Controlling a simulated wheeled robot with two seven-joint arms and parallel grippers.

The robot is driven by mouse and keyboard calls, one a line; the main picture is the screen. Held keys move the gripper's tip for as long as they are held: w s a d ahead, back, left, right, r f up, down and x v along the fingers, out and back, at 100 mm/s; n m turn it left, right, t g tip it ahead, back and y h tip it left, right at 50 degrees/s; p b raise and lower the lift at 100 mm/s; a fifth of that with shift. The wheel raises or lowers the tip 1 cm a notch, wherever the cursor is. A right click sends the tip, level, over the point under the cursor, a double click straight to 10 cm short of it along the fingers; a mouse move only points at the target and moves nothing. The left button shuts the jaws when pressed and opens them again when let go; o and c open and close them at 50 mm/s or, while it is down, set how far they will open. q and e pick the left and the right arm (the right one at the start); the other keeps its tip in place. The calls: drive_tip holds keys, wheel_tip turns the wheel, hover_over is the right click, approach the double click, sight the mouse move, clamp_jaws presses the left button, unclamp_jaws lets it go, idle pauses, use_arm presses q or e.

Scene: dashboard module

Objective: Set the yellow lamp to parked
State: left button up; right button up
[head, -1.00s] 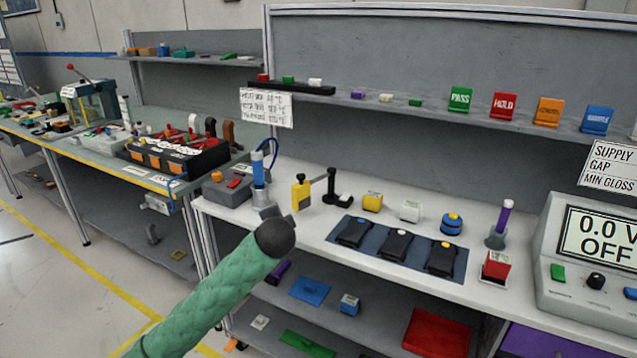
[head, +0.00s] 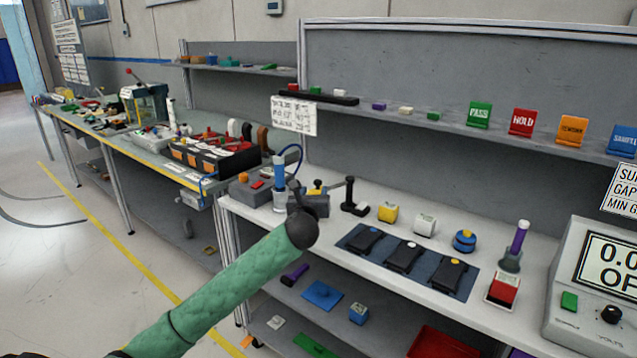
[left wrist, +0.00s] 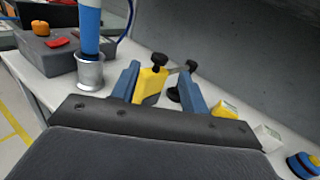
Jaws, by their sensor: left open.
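What looks like the yellow lamp (left wrist: 150,84) is a small yellow upright block with a black knob on top. A dark arm (left wrist: 177,70) reaches right from it to a second black knob above a round black foot. In the head view the yellow lamp (head: 316,187) is mostly hidden behind my left gripper (head: 310,202). In the left wrist view my left gripper (left wrist: 159,72) is open, its blue fingers on either side of the yellow block. I cannot tell whether they touch it. My right gripper is not in view.
A blue cylinder in a metal cup (left wrist: 90,70) stands close left of my left gripper. A yellow block (head: 387,212) and a white block (head: 424,225) stand to the right. A dark blue mat (head: 350,246) with black switch boxes lies in front.

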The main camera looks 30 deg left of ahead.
sight(317, 183)
use_arm(q)
drive_tip(key=shift+m, duration=0.5)
drive_tip(key=shift+p+x, duration=0.7)
drive_tip(key=shift+x, duration=3.15)
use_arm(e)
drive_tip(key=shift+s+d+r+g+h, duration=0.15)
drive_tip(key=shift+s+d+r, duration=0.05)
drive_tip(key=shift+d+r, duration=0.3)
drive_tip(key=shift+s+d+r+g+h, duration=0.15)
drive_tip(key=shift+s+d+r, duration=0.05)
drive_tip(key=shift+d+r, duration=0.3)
use_arm(q)
clamp_jaws()
